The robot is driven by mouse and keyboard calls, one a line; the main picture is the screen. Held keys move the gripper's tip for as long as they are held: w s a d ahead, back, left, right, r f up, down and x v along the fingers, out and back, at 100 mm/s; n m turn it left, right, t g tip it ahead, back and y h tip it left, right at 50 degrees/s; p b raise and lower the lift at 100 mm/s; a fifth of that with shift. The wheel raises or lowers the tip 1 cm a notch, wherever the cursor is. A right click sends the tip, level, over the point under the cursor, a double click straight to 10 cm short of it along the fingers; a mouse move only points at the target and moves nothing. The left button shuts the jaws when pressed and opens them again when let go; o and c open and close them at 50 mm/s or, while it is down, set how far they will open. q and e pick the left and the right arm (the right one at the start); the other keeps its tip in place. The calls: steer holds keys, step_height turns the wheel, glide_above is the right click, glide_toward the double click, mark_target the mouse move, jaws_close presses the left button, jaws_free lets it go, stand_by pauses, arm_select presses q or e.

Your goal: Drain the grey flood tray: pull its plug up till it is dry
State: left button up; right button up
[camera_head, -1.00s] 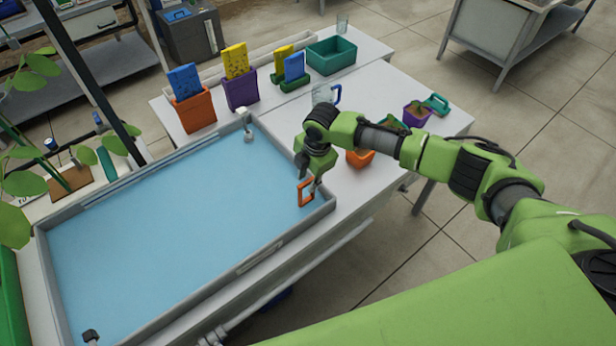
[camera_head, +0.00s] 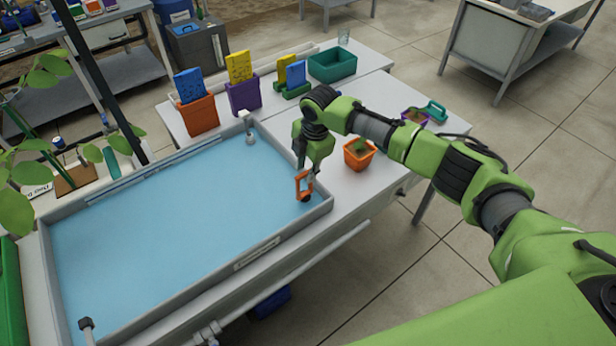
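The grey flood tray (camera_head: 285,237) lies across the table at left, with pale blue water over its floor. The plug (camera_head: 303,186) has an orange loop handle and a dark lower end, and is at the tray's right corner. My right gripper (camera_head: 305,177) points down at the plug's handle and appears shut on it; the fingers are small and partly hidden. I cannot tell whether the dark end is clear of the drain. My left gripper is not in view.
A dark post (camera_head: 100,90) rises at left.

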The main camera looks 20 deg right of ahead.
steer(key=shift+w+f, duration=0.35)
steer(key=shift+w, duration=0.1)
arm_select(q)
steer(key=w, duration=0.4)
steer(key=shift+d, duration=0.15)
arm_select(e)
steer(key=v, duration=1.1)
steer(key=shift+r, duration=0.4)
